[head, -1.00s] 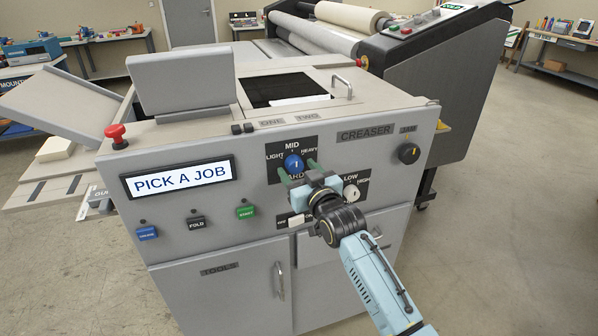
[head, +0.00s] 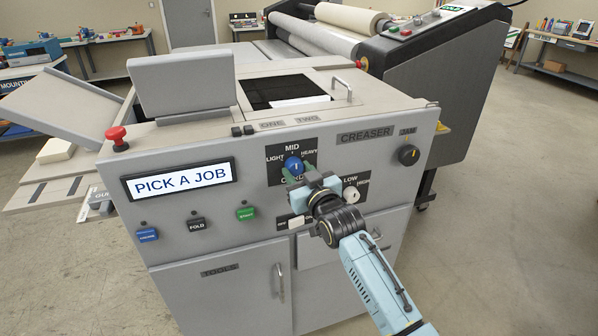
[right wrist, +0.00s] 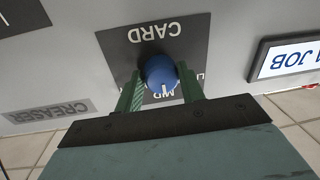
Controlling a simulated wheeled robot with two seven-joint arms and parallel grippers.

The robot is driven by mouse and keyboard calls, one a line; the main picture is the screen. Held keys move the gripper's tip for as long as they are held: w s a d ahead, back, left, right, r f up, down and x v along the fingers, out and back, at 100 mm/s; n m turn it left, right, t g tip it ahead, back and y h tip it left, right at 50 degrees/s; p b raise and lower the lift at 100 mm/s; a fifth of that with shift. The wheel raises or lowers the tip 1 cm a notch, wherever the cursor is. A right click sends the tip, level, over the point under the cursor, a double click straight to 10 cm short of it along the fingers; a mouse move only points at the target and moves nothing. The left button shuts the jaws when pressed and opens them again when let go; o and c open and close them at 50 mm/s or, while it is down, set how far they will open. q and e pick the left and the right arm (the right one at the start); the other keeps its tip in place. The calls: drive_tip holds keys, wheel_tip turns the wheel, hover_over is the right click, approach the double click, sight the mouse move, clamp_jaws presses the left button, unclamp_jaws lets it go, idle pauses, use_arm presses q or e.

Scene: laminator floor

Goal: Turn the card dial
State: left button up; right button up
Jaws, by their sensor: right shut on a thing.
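The card dial is a round blue knob (head: 293,166) with a pale pointer mark, on a dark plate (head: 305,146) marked LIGHT, MID and HEAVY. The pointer appears to be at or close to MID. My right gripper (head: 298,172) is at the dial, its green fingers shut on the knob's two sides. In the right wrist view the blue knob (right wrist: 161,73) sits between the two green fingers, under the upside-down word CARD. My gripper and wrist hide the lower part of the dial plate in the head view. My left gripper is not in view.
A white low/high knob (head: 350,194) is close to the right of my gripper. A black jam knob (head: 408,155) is farther right. Blue, black and green buttons (head: 245,213) line the left front. The screen (head: 178,179) reads PICK A JOB.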

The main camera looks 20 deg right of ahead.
drive_tip(key=n+p, duration=0.2)
drive_tip(key=shift+r+n, duration=0.2)
drive_tip(key=shift+n, duration=0.2)
drive_tip(key=n+p, duration=0.2)
drive_tip(key=shift+n+g, duration=0.3)
drive_tip(key=n+p, duration=0.1)
drive_tip(key=n, duration=0.2)
drive_tip(key=shift+h+p, duration=0.35)
drive_tip(key=shift+h, duration=0.05)
drive_tip(key=shift+n+p, duration=0.4)
drive_tip(key=shift+n, duration=0.9)
drive_tip(key=o, duration=1)
drive_tip(key=shift+c, duration=0.2)
